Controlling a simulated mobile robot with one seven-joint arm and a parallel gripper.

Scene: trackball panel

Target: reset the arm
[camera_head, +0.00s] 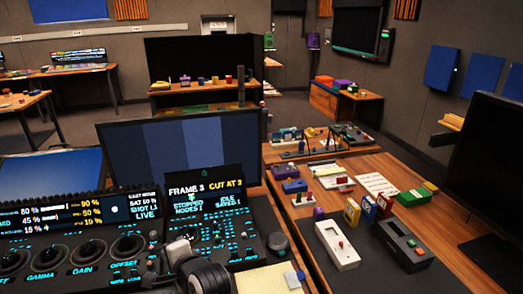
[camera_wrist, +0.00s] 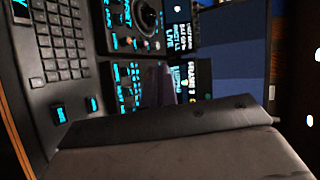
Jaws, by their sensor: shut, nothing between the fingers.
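The trackball panel (camera_head: 60,270) fills the lower left of the head view. It has a row of large dark trackballs and glowing labels such as GAMMA, GAIN and OFFSET. To its right is a button panel (camera_head: 235,240) under a lit display (camera_head: 205,187) reading FRAME 3 and CUT AT 3. My arm's grey and black end shows low in the centre of the head view, over the panel's right part. In the wrist view my gripper (camera_wrist: 180,125) is a large dark shape across the bottom, shut and empty. Its fingertips are hard to make out.
A large monitor (camera_head: 185,145) stands behind the panel. A wooden desk (camera_head: 345,210) to the right holds a white box (camera_head: 337,245), a dark box (camera_head: 403,243) and several small coloured items. A dark screen (camera_head: 490,150) is at far right. The wrist view shows a keyboard (camera_wrist: 55,40).

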